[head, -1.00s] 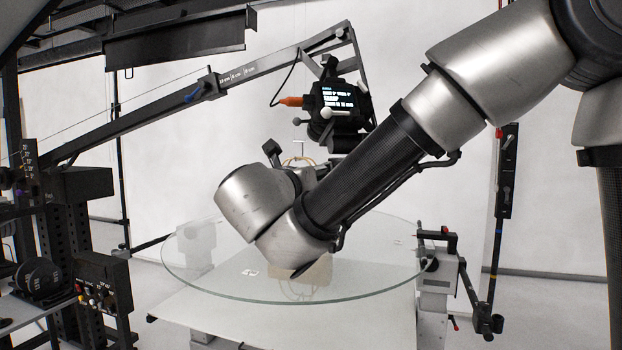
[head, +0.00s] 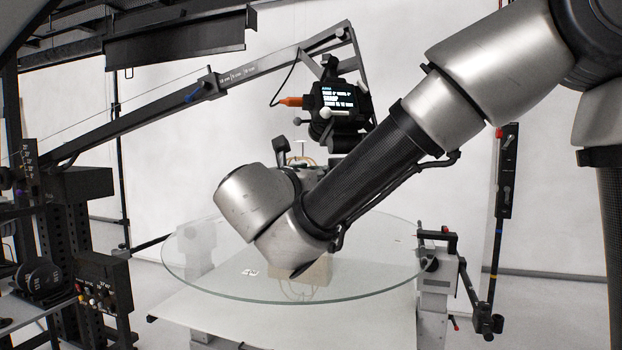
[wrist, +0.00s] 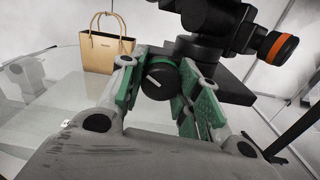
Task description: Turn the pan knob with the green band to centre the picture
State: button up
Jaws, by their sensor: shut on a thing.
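In the wrist view a black knob (wrist: 158,84) with a white pointer line on its face sits between the green pads of my gripper (wrist: 162,82). My gripper is shut on it. The knob is under the black camera mount (wrist: 210,52). My arm hides my gripper and the knob in the head view.
A second knob with an orange band (wrist: 282,49) sticks out to the right of the mount. A tan handbag (wrist: 106,51) stands behind the gripper. The round glass turntable (head: 205,285) lies below my arm. The crane arm (head: 140,117) spans the left.

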jog(key=m, duration=0.4)
jog(key=shift+m, duration=2.3)
jog(key=o, duration=1)
jog(key=shift+a, duration=0.1)
jog(key=v, duration=1.2)
